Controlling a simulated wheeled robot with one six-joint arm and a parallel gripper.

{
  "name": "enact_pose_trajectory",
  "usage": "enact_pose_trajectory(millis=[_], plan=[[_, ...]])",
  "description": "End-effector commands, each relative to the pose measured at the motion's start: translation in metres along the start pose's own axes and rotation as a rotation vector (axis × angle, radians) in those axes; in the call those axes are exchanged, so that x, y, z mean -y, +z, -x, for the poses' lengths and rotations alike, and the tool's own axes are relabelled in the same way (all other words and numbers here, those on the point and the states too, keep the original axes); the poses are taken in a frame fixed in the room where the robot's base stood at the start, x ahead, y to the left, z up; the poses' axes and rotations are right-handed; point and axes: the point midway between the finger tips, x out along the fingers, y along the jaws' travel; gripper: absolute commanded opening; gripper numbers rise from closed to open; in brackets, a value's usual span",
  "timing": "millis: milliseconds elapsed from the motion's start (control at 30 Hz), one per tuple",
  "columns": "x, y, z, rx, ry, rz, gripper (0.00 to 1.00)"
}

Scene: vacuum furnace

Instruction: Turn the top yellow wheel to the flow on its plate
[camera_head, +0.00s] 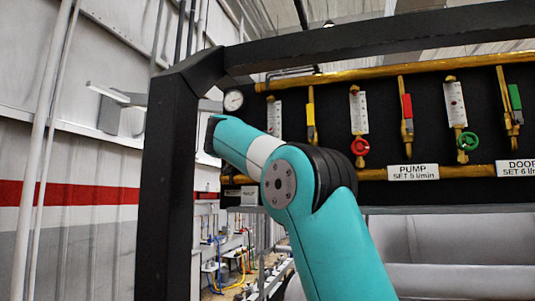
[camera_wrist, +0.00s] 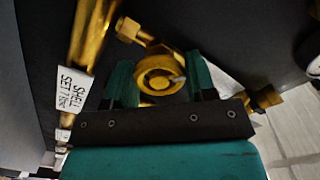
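The yellow wheel (camera_wrist: 160,74) shows in the wrist view, on a brass fitting, with my gripper (camera_wrist: 161,72) right at it. One teal finger stands on each side of the wheel, close to its rim. I cannot tell whether the fingers press on it. A white plate (camera_wrist: 73,91) reading "SHELL SET 7", with a blurred unit, is at the left, turned sideways. In the head view my teal arm hides the wheel and my gripper. A flow tube with a white scale (camera_head: 274,118) shows partly above the arm; its reading is too small to make out.
A red wheel (camera_head: 360,146) and a green wheel (camera_head: 468,142) sit to the right under their own flow tubes. The "PUMP SET 5 l/min" plate (camera_head: 413,172) hangs below. A black frame post (camera_head: 167,180) stands left of my arm. A round gauge (camera_head: 233,100) is near it.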

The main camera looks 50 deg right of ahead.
Motion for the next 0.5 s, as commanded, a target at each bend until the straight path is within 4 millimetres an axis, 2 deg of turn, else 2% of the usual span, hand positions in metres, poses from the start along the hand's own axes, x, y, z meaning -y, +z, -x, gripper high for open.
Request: enact_pose_trajectory(millis=[33,100,500], plan=[[-0.0002,-0.0002,-0.0002,0.000,0.000,0.000,0.39],[-0.0004,-0.0005,-0.0004,-0.001,0.000,0.000,0.27],[-0.0010,-0.0029,-0.0020,-0.004,0.002,0.062,0.27]])
